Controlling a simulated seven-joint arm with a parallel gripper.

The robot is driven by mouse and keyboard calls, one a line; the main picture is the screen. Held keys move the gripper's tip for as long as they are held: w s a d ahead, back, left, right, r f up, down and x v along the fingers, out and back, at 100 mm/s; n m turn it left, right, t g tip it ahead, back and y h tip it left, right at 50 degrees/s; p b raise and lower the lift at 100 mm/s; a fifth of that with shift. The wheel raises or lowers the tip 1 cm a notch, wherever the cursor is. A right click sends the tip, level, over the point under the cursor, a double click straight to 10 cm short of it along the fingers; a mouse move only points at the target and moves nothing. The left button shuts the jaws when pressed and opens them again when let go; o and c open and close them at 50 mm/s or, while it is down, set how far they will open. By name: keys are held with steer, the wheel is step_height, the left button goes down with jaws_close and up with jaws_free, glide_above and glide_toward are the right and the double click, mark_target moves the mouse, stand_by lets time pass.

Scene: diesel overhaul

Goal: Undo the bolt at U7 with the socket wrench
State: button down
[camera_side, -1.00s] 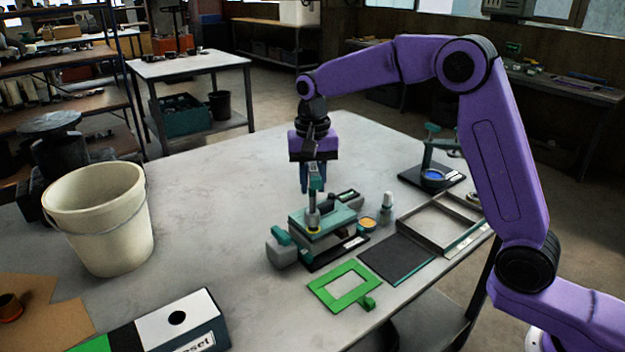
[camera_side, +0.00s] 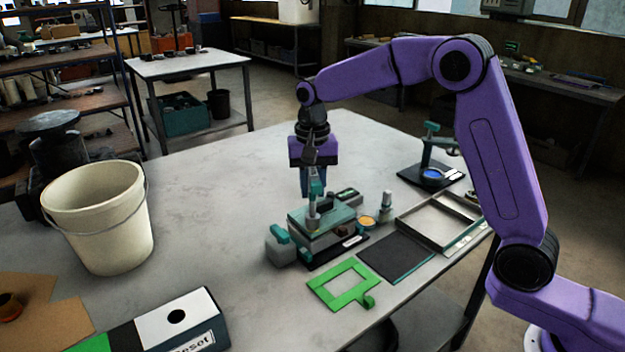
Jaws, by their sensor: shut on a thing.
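My gripper (camera_side: 309,185) points straight down over the work and is shut on the socket wrench (camera_side: 316,190), which has a teal handle. The wrench stands about upright, with its grey socket (camera_side: 313,218) down on the teal top of a block (camera_side: 338,217). The block sits in a grey and teal vise-like fixture (camera_side: 279,250) on the table. The socket hides whatever bolt is under it. No U7 marking can be read at this size.
A green frame (camera_side: 327,294), dark mat (camera_side: 397,257) and shallow metal tray (camera_side: 420,222) lie right and in front. A small bottle (camera_side: 387,205) and orange-topped dish (camera_side: 367,221) stand close by. A cream bucket (camera_side: 100,225) stands left; the table (camera_side: 215,180) between is clear.

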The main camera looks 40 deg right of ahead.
steer(key=n, duration=0.8)
steer(key=shift+r+n, duration=0.1)
steer(key=shift+n, duration=0.2)
steer(key=n, duration=0.7)
steer(key=shift+n, duration=0.4)
steer(key=n, duration=0.9)
steer(key=shift+r, duration=0.1)
steer(key=n, duration=0.7)
steer(key=shift+n, duration=0.4)
